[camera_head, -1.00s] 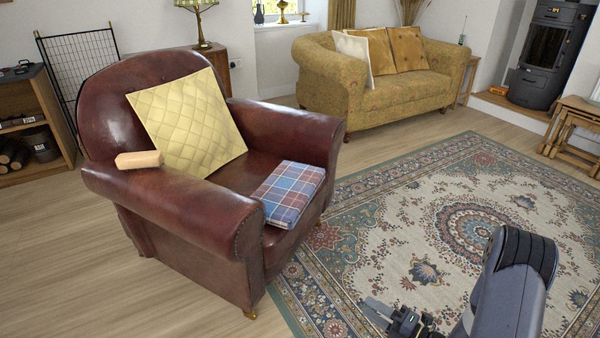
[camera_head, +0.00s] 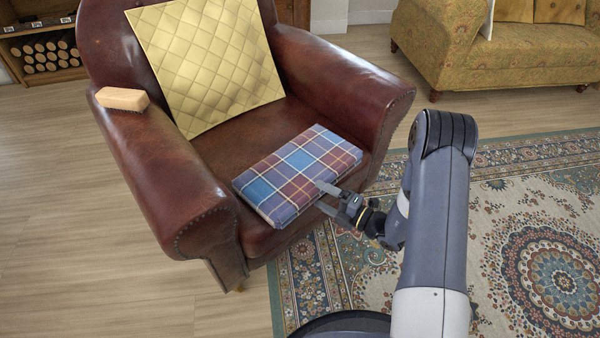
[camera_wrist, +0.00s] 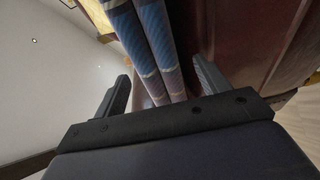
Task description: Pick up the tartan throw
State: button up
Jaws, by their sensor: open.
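The tartan throw (camera_head: 297,172) is folded flat in blue, red and white checks. It lies on the seat of the brown leather armchair (camera_head: 165,160), along the front edge. My gripper (camera_head: 322,198) is open at the throw's front right edge, with its fingers pointing at it. In the wrist view, the folded layers of the throw (camera_wrist: 152,45) reach in between the two open fingers (camera_wrist: 160,88). I cannot tell whether the fingers touch it.
A yellow quilted cushion (camera_head: 205,62) leans on the chair back. A tan block (camera_head: 122,99) sits on the left armrest. The right armrest (camera_head: 345,85) rises beside the throw. A patterned rug (camera_head: 520,200) and a floral sofa (camera_head: 450,45) lie to the right.

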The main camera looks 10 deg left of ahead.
jog(key=shift+x, duration=0.9)
jog(key=shift+r, duration=0.1)
jog(key=c, duration=1.5)
